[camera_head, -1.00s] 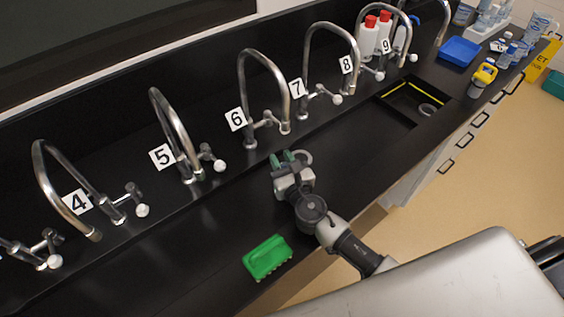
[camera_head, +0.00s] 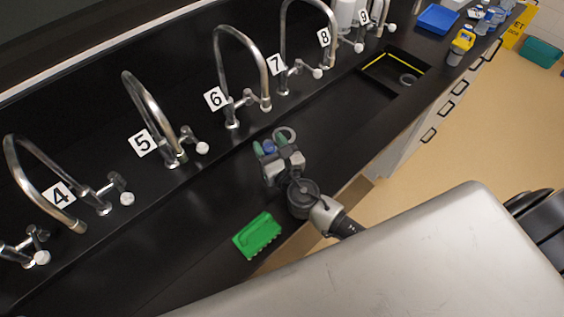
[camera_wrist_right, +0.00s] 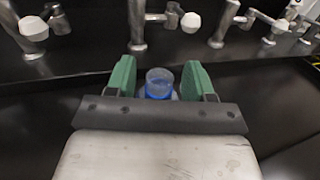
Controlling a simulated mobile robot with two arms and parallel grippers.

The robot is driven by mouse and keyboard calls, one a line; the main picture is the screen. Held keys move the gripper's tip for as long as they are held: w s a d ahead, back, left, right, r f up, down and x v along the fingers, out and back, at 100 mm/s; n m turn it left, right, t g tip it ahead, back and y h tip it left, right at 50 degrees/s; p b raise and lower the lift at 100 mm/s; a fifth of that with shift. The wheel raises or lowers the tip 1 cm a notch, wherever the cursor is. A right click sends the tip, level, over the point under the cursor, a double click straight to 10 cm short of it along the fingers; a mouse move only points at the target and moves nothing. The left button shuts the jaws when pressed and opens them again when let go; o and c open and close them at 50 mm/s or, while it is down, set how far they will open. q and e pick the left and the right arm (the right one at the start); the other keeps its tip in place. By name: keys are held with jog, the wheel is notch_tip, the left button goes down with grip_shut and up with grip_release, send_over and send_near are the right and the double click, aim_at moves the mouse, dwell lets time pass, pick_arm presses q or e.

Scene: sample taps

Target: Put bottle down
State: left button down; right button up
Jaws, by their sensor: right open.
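The bottle (camera_wrist_right: 158,84), with a clear top and a blue part below, stands between the green fingers of my right gripper (camera_wrist_right: 157,82) in the right wrist view. A small gap shows on each side of it, so the jaws look open around it. In the head view my right gripper (camera_head: 268,150) is over the black counter (camera_head: 330,130) in front of taps 5 and 6, with a bit of the blue bottle (camera_head: 270,146) between its fingers. The bottle's lower part is hidden by the gripper, and I cannot tell whether its base touches the counter. My left gripper is not in view.
Numbered taps (camera_head: 245,75) line the back. A sink recess (camera_head: 395,80) is at the right, with a blue tray (camera_head: 438,18) beyond it.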

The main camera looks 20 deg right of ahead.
jog(key=s, duration=0.2)
jog(key=s+b, duration=0.1)
jog(key=s, duration=0.5)
jog(key=shift+s+d+f+b, duration=0.1)
jog(key=shift+s+d+b, duration=0.1)
jog(key=shift+d+b, duration=0.2)
jog(key=shift+s, duration=0.5)
jog(key=shift+s, duration=0.1)
